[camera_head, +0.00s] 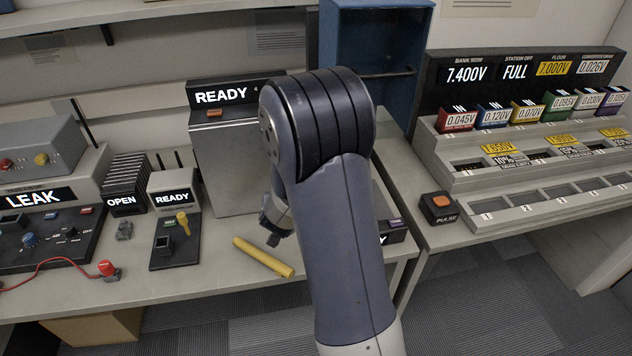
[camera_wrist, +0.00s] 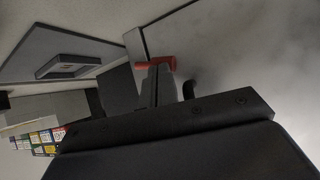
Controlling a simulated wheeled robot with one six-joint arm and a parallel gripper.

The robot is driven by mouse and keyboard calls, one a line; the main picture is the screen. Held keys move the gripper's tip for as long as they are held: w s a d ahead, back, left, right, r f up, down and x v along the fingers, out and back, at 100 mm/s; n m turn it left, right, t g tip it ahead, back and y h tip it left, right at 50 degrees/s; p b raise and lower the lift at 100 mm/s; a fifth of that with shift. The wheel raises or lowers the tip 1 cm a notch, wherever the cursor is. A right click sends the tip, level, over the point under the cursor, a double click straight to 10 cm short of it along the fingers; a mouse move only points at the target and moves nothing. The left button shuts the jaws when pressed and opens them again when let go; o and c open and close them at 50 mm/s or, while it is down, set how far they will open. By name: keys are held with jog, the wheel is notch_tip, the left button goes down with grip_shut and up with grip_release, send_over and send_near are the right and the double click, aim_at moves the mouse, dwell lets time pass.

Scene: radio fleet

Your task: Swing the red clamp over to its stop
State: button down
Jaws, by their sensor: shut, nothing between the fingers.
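In the wrist view a red bar-shaped part (camera_wrist: 155,63), which looks like the red clamp, lies just beyond the tip of my gripper (camera_wrist: 157,82). It is close to the fingers, but I cannot tell whether they touch it. The clamp cannot be made out in the head view, where my arm covers part of the bench. There my gripper (camera_head: 273,238) points down beside the arm, above the bench in front of the grey READY cabinet (camera_head: 222,165). It is shut and empty. The clamp's stop cannot be identified.
A yellow rod (camera_head: 263,257) lies on the bench below my gripper. A small READY unit (camera_head: 174,225) and the LEAK box (camera_head: 45,195) stand left, with a red cable clip (camera_head: 106,268) near. A PULSE button box (camera_head: 439,208) and stepped rack (camera_head: 530,160) are at right.

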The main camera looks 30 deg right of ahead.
jog(key=shift+d+f, duration=0.1)
jog(key=shift+s+d+f+b, duration=0.15)
jog(key=shift+d+f+b, duration=0.2)
jog(key=shift+d+b, duration=0.3)
jog(key=shift+r, duration=0.15)
